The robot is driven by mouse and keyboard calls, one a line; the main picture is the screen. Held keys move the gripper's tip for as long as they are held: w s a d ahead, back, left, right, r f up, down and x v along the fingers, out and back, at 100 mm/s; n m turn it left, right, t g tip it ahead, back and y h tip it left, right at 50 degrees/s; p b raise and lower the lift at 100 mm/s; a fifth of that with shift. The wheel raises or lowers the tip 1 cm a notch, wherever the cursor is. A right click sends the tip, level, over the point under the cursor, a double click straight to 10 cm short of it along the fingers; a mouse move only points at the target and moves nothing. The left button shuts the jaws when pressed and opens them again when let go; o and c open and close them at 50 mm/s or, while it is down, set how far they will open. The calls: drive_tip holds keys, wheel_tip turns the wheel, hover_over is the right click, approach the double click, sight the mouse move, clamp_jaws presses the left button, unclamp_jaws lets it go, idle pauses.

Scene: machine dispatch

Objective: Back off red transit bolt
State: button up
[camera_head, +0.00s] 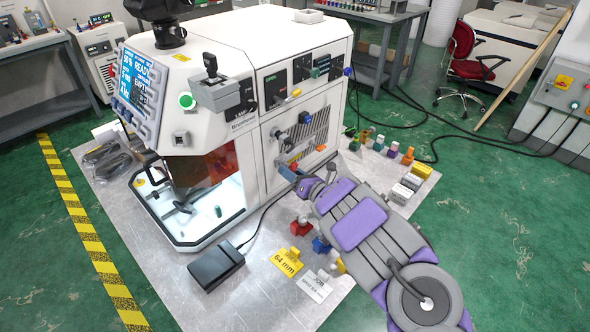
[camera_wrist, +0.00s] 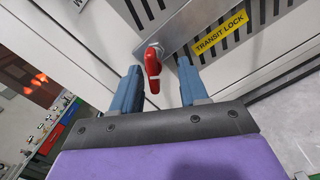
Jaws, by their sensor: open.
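The red transit bolt (camera_wrist: 152,66) shows in the wrist view, with a rounded head and a narrower part hanging down. It sits at the end of a grey metal bar (camera_wrist: 178,30) on the machine's side, beside a yellow TRANSIT LOCK label (camera_wrist: 219,36). My gripper (camera_wrist: 158,66) is open, with one blue finger on each side of the bolt. I see a gap on both sides, wider on the right. In the head view my gripper (camera_head: 299,180) is close to the lower right side of the white machine (camera_head: 215,110).
Small coloured blocks and tags, including a yellow 64 mm sign (camera_head: 287,262), stand on the grey floor plate (camera_head: 250,300) near my arm. A black box (camera_head: 216,264) with a cable lies in front of the machine. Green floor (camera_head: 480,230) is open to the right.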

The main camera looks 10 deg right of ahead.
drive_tip(key=shift+s, duration=0.1)
drive_tip(key=v, duration=0.4)
idle(0.6)
drive_tip(key=shift+c, duration=0.8)
